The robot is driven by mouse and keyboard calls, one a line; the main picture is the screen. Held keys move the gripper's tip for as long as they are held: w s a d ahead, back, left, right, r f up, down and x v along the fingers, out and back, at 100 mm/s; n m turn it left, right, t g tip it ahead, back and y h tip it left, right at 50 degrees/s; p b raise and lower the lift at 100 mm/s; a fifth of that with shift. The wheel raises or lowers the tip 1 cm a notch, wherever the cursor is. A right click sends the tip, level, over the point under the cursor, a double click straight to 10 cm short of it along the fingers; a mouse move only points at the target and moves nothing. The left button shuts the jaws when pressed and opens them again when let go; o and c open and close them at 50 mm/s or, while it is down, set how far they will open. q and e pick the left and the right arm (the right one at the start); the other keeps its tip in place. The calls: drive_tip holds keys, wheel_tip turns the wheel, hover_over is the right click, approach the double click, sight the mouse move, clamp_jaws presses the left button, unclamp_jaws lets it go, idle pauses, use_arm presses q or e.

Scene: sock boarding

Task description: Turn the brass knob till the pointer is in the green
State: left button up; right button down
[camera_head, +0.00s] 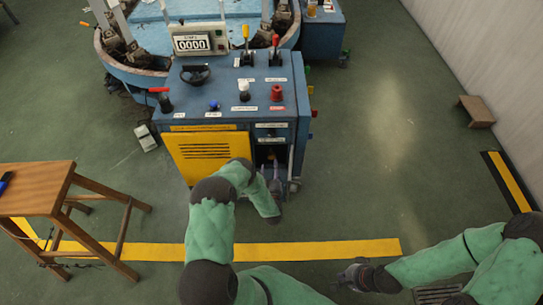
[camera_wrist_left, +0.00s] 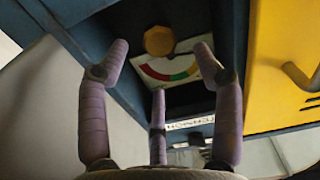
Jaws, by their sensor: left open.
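The brass knob (camera_wrist_left: 158,41) is in an open recess of the blue cabinet, seen in the left wrist view. A white dial (camera_wrist_left: 148,69) with red, yellow and green bands is beside it. I cannot make out the pointer. My left gripper (camera_wrist_left: 161,48) is open, its purple fingers spread on either side of the knob, apart from it as far as I can tell. In the head view the left gripper (camera_head: 272,182) is at the cabinet's dark lower opening, which hides the knob. My right gripper (camera_head: 357,276) is low at the right, away from the cabinet.
A yellow slatted door (camera_head: 207,150) stands left of the opening, with a handle. The blue console (camera_head: 225,97) carries levers, buttons and a counter (camera_head: 191,43) reading 0000. A wooden stool (camera_head: 35,188) is at the left.

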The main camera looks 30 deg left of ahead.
sight(272, 158)
use_arm(q)
drive_tip(key=b+x, duration=0.2)
drive_tip(key=x, duration=0.5)
drive_tip(key=shift+w+a, duration=0.15)
drive_tip(key=shift+w, duration=0.05)
drive_tip(key=c, duration=1.2)
